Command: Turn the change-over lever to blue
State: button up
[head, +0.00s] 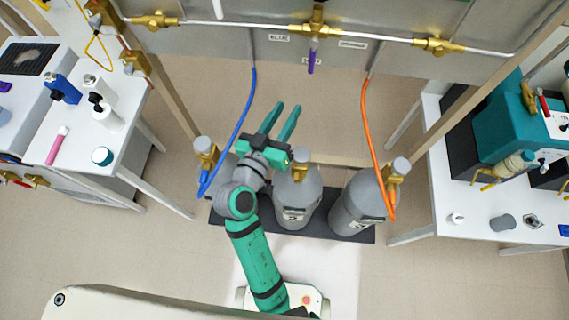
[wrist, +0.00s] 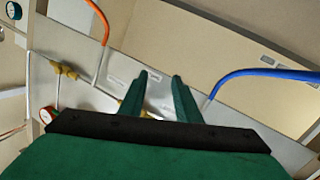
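The change-over lever (head: 312,58) is a short purple handle hanging from the brass valve (head: 316,20) at the middle of the pipe on the grey panel. It points straight down in the head view, between a label (head: 279,38) on the left and a label (head: 353,44) on the right. Their words are too small to read surely. My gripper (head: 285,108) is open and empty, below and a little left of the lever, apart from it. In the wrist view my gripper (wrist: 160,76) shows two parted green fingers; I cannot make out the lever there.
A blue hose (head: 241,122) hangs left of my gripper and an orange hose (head: 368,120) hangs to the right. Grey gas cylinders (head: 297,200) stand below on a dark base. Wooden posts (head: 458,80) and white benches (head: 120,150) flank the panel. Space between gripper and panel looks clear.

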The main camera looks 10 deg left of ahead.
jog(key=s+d+f+n+g+y, duration=0.1)
jog(key=s+f+n+y, duration=0.2)
jog(key=s+f, duration=0.6)
jog(key=shift+f+n+y, duration=0.3)
jog(key=shift+f+y, duration=0.6)
jog(key=shift+f, duration=0.3)
jog(key=shift+s, duration=0.1)
